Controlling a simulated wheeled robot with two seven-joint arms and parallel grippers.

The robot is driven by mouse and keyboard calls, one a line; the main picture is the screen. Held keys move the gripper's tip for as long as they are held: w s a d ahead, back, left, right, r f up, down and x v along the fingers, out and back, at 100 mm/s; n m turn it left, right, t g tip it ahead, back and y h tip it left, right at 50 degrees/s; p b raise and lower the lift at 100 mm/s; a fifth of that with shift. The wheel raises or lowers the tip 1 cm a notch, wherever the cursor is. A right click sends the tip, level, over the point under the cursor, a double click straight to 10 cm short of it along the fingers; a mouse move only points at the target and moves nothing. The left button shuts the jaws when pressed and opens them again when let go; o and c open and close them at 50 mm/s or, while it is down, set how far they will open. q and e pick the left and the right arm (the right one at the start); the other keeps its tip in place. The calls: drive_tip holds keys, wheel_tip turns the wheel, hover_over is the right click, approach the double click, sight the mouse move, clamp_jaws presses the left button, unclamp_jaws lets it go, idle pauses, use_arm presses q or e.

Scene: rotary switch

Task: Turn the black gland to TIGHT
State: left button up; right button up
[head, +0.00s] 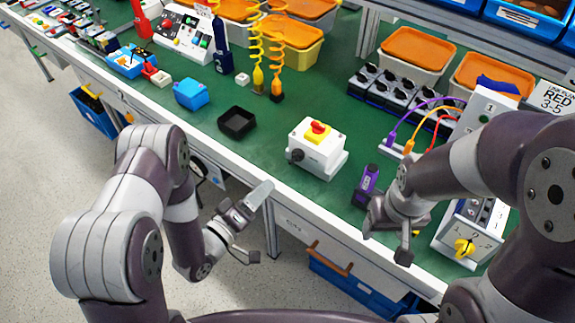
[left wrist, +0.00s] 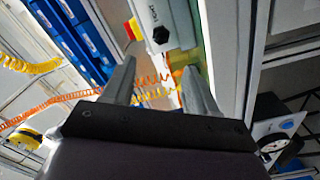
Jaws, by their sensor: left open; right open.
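The black gland (head: 297,155) sticks out of the front left face of a white switch box (head: 325,160) with a red and yellow rotary knob (head: 318,130) on top. Any TIGHT mark is too small to read in the head view. In the left wrist view the box (left wrist: 165,12) is at the top, with the dark gland (left wrist: 160,35) on it. My left gripper (head: 260,222) is open and empty, in front of the bench edge, apart from the gland and lower. My right gripper (head: 388,238) is open over the bench's right front, beside a purple device (head: 368,183).
A black open tray (head: 237,122) and a blue box (head: 191,93) stand left of the switch box on the green bench top (head: 275,150). A white panel with a yellow knob (head: 464,248) is at right. The green surface around the switch box is mostly clear.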

sight(294, 159)
use_arm(q)
drive_tip(key=x, duration=1.2)
drive_tip(key=c, duration=1.1)
